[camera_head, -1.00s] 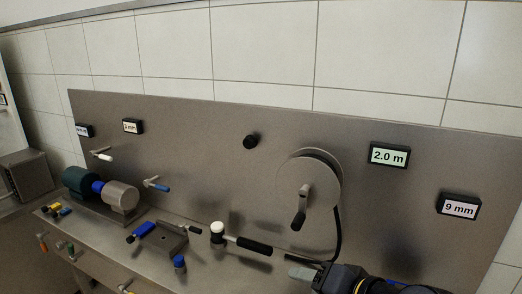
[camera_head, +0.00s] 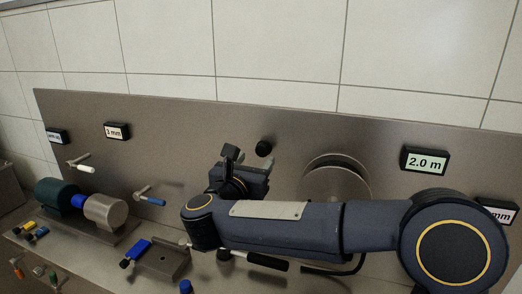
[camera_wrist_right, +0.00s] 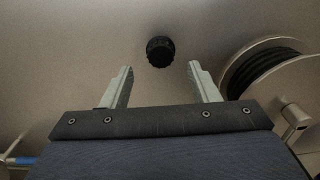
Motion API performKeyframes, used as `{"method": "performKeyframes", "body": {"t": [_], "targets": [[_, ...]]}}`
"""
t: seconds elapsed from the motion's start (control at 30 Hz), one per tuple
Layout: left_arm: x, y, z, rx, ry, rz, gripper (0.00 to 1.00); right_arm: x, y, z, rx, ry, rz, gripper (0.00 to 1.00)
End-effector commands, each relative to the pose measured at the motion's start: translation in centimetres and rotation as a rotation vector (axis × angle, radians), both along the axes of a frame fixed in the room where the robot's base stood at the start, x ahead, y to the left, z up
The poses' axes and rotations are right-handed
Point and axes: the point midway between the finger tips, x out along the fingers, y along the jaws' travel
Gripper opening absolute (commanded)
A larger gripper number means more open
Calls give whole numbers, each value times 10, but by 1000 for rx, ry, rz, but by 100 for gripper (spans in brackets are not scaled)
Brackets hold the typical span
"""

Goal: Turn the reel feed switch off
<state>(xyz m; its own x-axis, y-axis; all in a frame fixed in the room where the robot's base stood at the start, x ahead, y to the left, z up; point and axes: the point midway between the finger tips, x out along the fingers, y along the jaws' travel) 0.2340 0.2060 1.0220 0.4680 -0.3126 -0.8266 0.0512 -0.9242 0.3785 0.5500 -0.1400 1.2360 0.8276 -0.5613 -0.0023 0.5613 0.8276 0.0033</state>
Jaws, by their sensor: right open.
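A round black knob (camera_head: 264,148), which appears to be the reel feed switch, is mounted on the upright metal panel (camera_head: 300,140) left of the reel (camera_head: 337,178). My right gripper (camera_head: 243,157) is just left of and below the knob in the head view, in front of the panel. In the right wrist view the knob (camera_wrist_right: 160,51) shows just beyond and between the two fingertips of the open, empty right gripper (camera_wrist_right: 160,69). It appears clear of both fingers. The knob's marked position is too small to read. My left gripper is not in view.
My right arm covers the lower part of the reel, which also shows at the right of the wrist view (camera_wrist_right: 268,68). A "2.0 m" display (camera_head: 425,162) hangs right of it. A blue-handled lever (camera_head: 150,196) and a motor-like unit (camera_head: 62,197) are further left.

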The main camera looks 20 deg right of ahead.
Motion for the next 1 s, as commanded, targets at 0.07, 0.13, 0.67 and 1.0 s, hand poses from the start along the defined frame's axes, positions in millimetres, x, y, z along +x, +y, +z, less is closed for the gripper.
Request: {"method": "performKeyframes", "body": {"t": [0.07, 0.13, 0.67, 1.0], "targets": [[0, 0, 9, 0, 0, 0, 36, 12, -9, 3, -2, 1, -4, 55], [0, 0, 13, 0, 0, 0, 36, 21, -16, 3, -2, 3, -3, 55], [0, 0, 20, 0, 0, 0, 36, 45, -31, 0, -4, 0, 2, 55], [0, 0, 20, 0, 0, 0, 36, 45, -31, 1, -4, 1, 2, 13]]}}
